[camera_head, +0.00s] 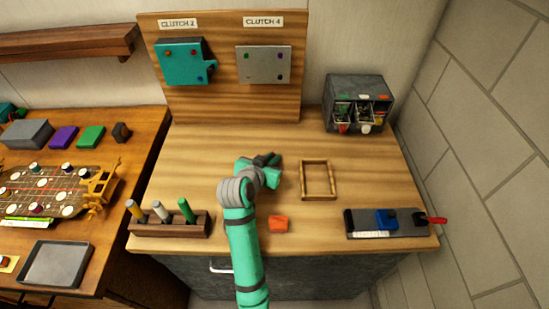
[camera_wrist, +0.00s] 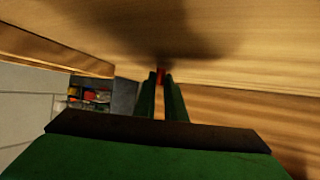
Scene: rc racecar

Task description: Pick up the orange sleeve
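A small orange piece (camera_head: 278,224), which looks like the orange sleeve, lies on the bench top near its front edge. My gripper (camera_head: 276,170) is over the middle of the bench, behind that piece and left of a wooden frame. In the wrist view my two green fingers (camera_wrist: 161,76) are close together with a narrow gap. A small red-orange thing (camera_wrist: 160,77) shows between their tips; I cannot tell whether it is held or lies beyond them. No orange shows at the fingers in the head view.
The empty wooden frame (camera_head: 318,161) lies right of my gripper. A rack (camera_head: 170,230) with three upright pegs is at front left. A dark fixture (camera_head: 365,223) with a red handle is at front right. A drawer box (camera_head: 345,90) stands at back right. The bench's back middle is clear.

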